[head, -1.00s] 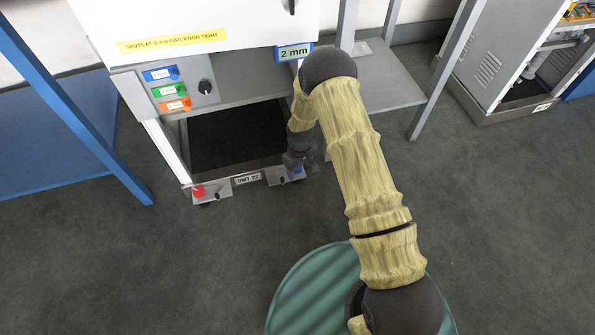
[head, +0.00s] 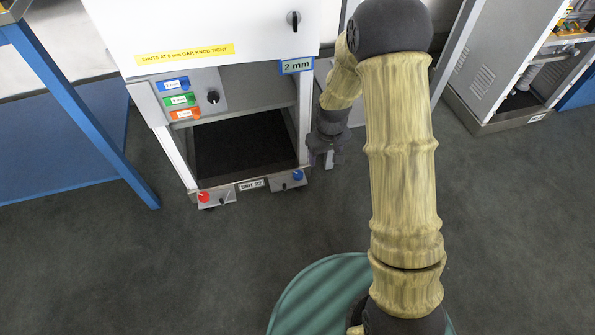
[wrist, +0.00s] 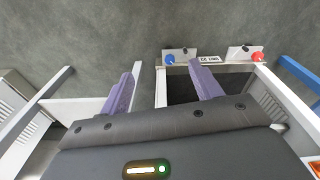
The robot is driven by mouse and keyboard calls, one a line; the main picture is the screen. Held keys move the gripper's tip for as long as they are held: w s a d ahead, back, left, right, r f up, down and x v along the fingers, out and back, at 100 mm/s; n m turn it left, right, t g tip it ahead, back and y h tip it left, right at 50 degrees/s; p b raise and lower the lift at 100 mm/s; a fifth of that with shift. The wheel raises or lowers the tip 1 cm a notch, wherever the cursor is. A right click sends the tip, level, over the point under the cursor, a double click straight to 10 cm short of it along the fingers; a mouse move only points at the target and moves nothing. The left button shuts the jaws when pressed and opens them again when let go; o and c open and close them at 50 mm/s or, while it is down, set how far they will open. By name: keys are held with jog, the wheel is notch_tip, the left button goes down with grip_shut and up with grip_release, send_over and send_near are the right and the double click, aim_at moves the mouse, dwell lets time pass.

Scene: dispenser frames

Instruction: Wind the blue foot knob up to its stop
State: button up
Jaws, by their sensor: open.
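The blue foot knob (head: 298,174) sits on a small grey bracket at the right front foot of the cabinet. It also shows in the wrist view (wrist: 170,59), beyond and between my two finger tips. My gripper (head: 327,160) is to the right of the blue knob in the head view, apart from it. In the wrist view my gripper (wrist: 165,75) has its two purple fingers spread with nothing between them. The cabinet (head: 215,30) carries a blue-edged "2 mm" sign (head: 297,66) at its right front corner.
A red foot knob (head: 204,197) is at the cabinet's left foot, with a "UNIT 22" plate (head: 251,184) between the feet. A blue-legged table (head: 85,115) stands left. Another cabinet (head: 490,60) stands right. The floor in front is clear.

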jog(key=s+d+r+m+p, duration=0.2)
jog(key=s+d+r, duration=0.2)
jog(key=s+r, duration=0.4)
jog(key=s+d+r+m+t+p, duration=0.1)
jog(key=s+d+r+m+p, duration=0.1)
jog(key=s+r, duration=0.6)
notch_tip(320, 180, up, 4)
jog(key=shift+s+d+r+m, duration=0.2)
jog(key=shift+s+d+m, duration=0.25)
jog(key=shift+d, duration=0.55)
